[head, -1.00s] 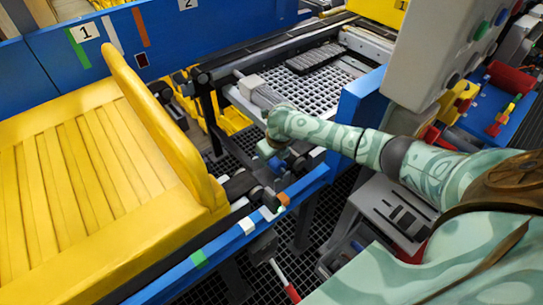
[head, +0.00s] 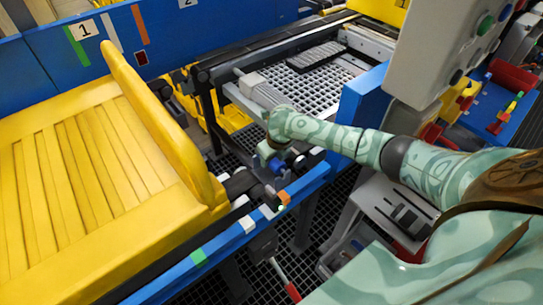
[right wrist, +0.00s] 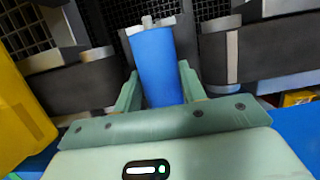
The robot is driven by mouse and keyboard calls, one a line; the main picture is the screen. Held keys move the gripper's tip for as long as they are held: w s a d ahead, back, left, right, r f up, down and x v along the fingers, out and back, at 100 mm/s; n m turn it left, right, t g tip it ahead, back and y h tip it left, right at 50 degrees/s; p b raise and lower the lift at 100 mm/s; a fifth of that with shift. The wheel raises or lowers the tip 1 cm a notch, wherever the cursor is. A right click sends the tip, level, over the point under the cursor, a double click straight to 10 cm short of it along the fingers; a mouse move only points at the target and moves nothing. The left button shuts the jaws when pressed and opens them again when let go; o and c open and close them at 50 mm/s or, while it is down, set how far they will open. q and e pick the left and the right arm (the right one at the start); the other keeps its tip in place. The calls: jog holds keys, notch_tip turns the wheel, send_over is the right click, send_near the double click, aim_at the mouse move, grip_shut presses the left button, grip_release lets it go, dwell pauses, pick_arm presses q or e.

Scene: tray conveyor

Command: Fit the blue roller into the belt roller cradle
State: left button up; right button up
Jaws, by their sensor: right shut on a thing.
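The blue roller (right wrist: 157,65) is in the right wrist view, with a pale pin at its far end. My right gripper (right wrist: 158,82) has one finger on each side of the roller and is shut on it. In the head view my right gripper (head: 274,158) is over the gap in the conveyor line, and part of the blue roller shows there. Dark belt ends lie left (right wrist: 72,85) and right (right wrist: 240,55) of the roller. The cradle is mostly hidden by my gripper and the roller, so I cannot tell whether the roller touches it. My left gripper is out of view.
A large yellow slatted tray (head: 75,185) stands left of the gap. The blue conveyor rail (head: 225,240) runs along the near side. A blue wall (head: 190,40) stands behind. A grey control box (head: 440,55) is at the upper right. Dark grating lies below.

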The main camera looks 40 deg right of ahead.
aim_at(276, 160)
jog(key=shift+f+b, duration=1.2)
jog(key=shift+f, duration=0.7)
jog(key=o, duration=1.4)
jog(key=shift+r, duration=0.15)
jog(key=p+v, duration=0.4)
jog(key=v, duration=0.3)
jog(key=shift+s+r, duration=0.15)
